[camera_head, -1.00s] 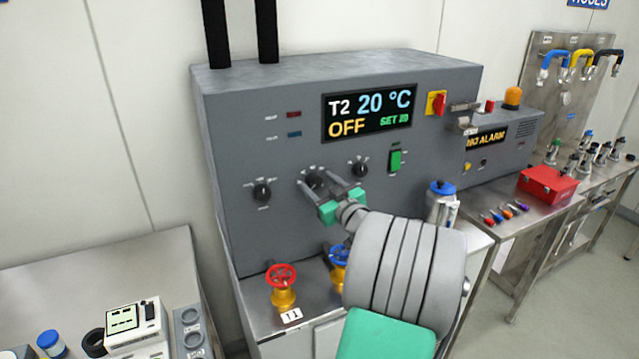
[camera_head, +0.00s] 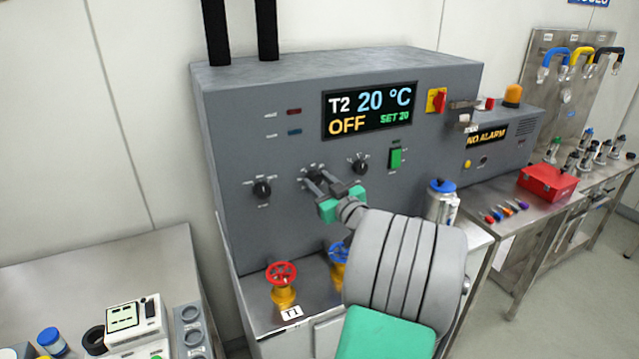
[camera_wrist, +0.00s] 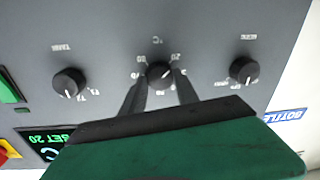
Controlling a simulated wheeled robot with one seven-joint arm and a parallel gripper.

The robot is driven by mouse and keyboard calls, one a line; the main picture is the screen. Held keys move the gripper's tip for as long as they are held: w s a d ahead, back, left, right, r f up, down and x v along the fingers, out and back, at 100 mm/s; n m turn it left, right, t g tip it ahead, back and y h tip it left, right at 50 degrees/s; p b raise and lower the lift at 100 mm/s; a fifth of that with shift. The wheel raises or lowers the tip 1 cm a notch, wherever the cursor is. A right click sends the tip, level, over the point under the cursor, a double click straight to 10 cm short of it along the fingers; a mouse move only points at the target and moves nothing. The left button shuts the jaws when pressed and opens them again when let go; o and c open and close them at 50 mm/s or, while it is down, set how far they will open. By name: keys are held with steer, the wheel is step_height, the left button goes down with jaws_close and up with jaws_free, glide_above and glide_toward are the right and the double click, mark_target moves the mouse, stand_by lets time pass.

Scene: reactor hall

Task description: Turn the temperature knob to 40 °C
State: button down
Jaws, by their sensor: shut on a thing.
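The temperature knob (camera_wrist: 160,75) is the black middle one of three, with °C and numbers around it in the wrist view, where the lettering is upside down. In the head view the knob (camera_head: 315,173) is partly hidden by my gripper (camera_head: 314,182). My gripper (camera_wrist: 161,80) is shut on it, one grey finger on each side. The display (camera_head: 369,110) reads T2, 20 °C, OFF and SET 20. The knob's white pointer mark is visible but hard to match to a number.
Black knobs stand left (camera_head: 262,189) and right (camera_head: 359,163) of the middle one. A green switch (camera_head: 395,158) and a red-yellow switch (camera_head: 437,101) are to the right. Red (camera_head: 282,274) and blue (camera_head: 338,255) valve wheels stand below. A blue-lidded metal vessel (camera_head: 441,203) is beside my arm.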

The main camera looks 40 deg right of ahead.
steer(key=shift+f+b, duration=0.1)
steer(key=shift+b, duration=0.2)
steer(key=m+b, duration=0.3)
steer(key=m, duration=0.1)
steer(key=shift+f, duration=0.15)
steer(key=m+b, duration=0.1)
steer(key=m, duration=0.3)
steer(key=shift+m+t, duration=0.3)
steer(key=shift+m, duration=0.1)
steer(key=m+h, duration=0.1)
steer(key=m, duration=0.3)
steer(key=shift+m, duration=0.4)
steer(key=shift+m+p, duration=0.65)
steer(key=shift+m, duration=1.75)
steer(key=c, duration=0.9)
jaws_free()
steer(key=shift+d, duration=0.1)
